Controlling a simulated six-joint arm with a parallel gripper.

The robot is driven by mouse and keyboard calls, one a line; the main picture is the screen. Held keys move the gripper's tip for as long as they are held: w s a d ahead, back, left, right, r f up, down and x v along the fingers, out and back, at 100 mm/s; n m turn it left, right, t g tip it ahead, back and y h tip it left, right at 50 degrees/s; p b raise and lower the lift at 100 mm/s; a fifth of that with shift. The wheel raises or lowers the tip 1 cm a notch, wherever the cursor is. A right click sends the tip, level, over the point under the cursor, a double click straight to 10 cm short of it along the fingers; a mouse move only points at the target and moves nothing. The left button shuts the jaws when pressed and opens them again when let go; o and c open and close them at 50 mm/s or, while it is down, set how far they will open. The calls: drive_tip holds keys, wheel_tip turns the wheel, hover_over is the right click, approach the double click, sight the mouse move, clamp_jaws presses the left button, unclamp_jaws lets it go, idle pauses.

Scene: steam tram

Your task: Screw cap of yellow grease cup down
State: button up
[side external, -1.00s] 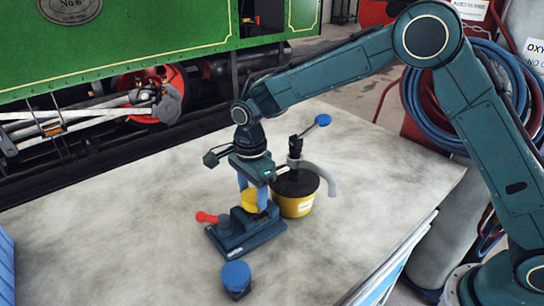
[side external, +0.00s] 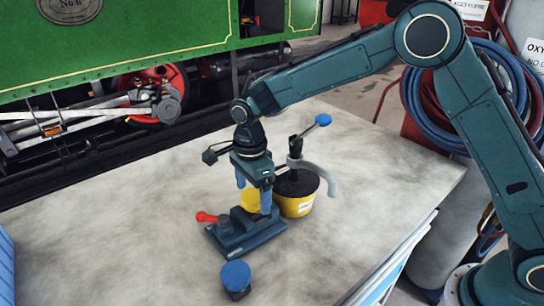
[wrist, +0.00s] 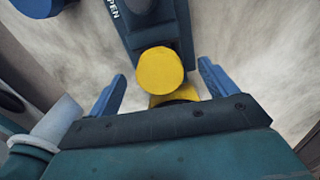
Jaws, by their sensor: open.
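The yellow grease cup, with its round yellow cap (side external: 251,200), stands upright on a dark teal base block (side external: 238,238). The cap also shows in the wrist view (wrist: 161,72), with part of the yellow body below it in the picture. My gripper (side external: 253,192) is right above the cup, pointing down. In the wrist view my gripper (wrist: 163,73) is open, with one blue finger on each side of the cap and a visible gap to each. It holds nothing. How far the fingertips reach down beside the cap is hard to tell.
A red-handled lever (side external: 207,217) is on the block's left. A yellow pot with a black lid and blue-knobbed pump (side external: 297,204) stands close behind on the right. A blue-topped round piece (side external: 236,277) stands in front. The bench (side external: 120,230) is clear to the left.

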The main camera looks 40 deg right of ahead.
sight(255, 195)
drive_tip(key=shift+r, duration=2.35)
drive_tip(key=shift+r, duration=0.1)
drive_tip(key=shift+s+d+r, duration=0.1)
drive_tip(key=shift+d+r, duration=0.1)
drive_tip(key=shift+r, duration=0.05)
drive_tip(key=s+d+r+n+t, duration=0.3)
drive_tip(key=s+d+r+n, duration=0.6)
drive_tip(key=s+d+r, duration=0.3)
drive_tip(key=s+d+n+t, duration=0.1)
drive_tip(key=s+d+n, duration=0.2)
drive_tip(key=s, duration=0.6)
drive_tip(key=s+d+n+t, duration=0.1)
drive_tip(key=s+d+n, duration=0.1)
drive_tip(key=s+n, duration=0.4)
drive_tip(key=shift+s+d+r+n+t, duration=0.3)
drive_tip(key=shift+s+d+r+n, duration=0.1)
drive_tip(key=shift+s, duration=1.3)
